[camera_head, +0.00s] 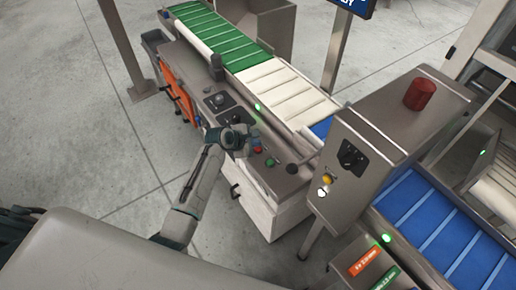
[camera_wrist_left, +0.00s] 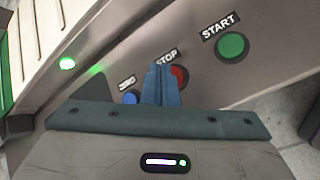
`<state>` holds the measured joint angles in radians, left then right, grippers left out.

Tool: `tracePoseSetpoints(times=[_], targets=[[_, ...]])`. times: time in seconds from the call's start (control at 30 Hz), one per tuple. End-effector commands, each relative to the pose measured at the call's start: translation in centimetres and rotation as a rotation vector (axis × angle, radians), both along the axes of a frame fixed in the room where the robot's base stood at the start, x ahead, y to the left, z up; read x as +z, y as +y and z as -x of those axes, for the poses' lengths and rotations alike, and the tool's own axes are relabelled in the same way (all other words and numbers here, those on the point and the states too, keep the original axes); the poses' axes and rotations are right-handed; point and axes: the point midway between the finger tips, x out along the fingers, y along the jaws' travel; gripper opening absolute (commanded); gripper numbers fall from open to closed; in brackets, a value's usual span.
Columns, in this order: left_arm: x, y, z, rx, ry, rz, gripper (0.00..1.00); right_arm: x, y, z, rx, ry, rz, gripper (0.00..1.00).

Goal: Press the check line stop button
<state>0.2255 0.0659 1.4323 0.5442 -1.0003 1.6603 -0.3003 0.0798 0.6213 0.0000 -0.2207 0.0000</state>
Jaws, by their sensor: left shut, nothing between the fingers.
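In the head view the left gripper (camera_head: 247,143) is over the panel, just beside the buttons. My right gripper is not in view.
A green START button (camera_wrist_left: 232,45) is right of the red one; a blue button (camera_wrist_left: 131,97) with a partly hidden label is left. A steel cabinet (camera_head: 376,125) with a red dome (camera_head: 420,94) stands at the right. A conveyor (camera_head: 285,90) runs behind the panel.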

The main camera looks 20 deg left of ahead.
Motion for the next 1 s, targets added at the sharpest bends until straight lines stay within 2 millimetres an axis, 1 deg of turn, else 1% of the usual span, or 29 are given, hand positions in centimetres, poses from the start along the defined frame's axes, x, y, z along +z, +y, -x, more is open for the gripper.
tracePoseSetpoints(times=[0.3, 1.0], targets=[[-0.8, 0.0, 0.0, 0.000, 0.001, 0.001, 0.00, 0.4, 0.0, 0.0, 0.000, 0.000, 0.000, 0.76], [-1.2, 0.0, 0.0, 0.000, 0.000, 0.000, 0.00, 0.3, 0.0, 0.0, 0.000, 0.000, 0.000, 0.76]])
